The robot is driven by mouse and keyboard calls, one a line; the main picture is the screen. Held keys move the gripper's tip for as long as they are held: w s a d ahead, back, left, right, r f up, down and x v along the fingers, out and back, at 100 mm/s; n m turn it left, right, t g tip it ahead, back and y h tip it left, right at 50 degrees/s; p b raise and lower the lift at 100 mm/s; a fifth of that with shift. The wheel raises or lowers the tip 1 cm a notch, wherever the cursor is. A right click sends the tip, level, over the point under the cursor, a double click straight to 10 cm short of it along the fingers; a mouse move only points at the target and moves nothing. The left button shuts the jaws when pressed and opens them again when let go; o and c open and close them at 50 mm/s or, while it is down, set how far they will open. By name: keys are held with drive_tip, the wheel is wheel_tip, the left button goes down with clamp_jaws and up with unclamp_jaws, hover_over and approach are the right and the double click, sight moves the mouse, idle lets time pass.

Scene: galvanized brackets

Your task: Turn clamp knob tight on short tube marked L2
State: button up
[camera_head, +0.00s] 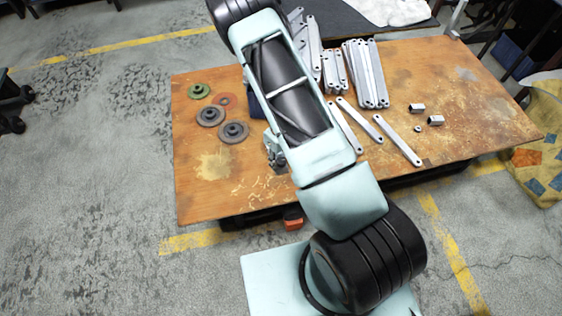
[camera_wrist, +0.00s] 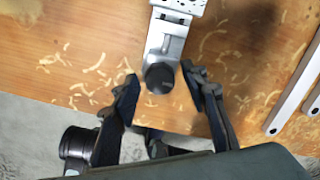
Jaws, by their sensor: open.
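In the wrist view, a black round knob (camera_wrist: 159,78) sits at the near end of a grey metal clamp (camera_wrist: 165,47) on the wooden table. My gripper (camera_wrist: 160,80) is open, with one black finger on each side of the knob and a gap on both sides. A perforated light metal piece (camera_wrist: 182,4) shows at the top edge, beyond the clamp. No L2 mark is readable, and I cannot tell which piece is the short tube. In the head view, my arm covers much of the clamp area.
The wooden table (camera_head: 205,185) holds green and grey discs (camera_head: 233,132) at left. Stacked metal bars (camera_head: 365,75) stand at the back, and loose flat bars (camera_head: 398,140) lie at right. The table's front left is clear.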

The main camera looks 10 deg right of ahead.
drive_tip(key=n+b, duration=0.2)
drive_tip(key=n, duration=0.5)
drive_tip(key=shift+f, duration=0.1)
drive_tip(key=n+b, duration=0.1)
drive_tip(key=n, duration=0.2)
drive_tip(key=shift+n+b, duration=0.4)
drive_tip(key=n, duration=0.2)
drive_tip(key=shift+n+b, duration=0.3)
drive_tip(key=shift+n, duration=0.1)
drive_tip(key=shift+c, duration=0.7)
drive_tip(key=c, duration=0.9)
drive_tip(key=shift+c, duration=0.2)
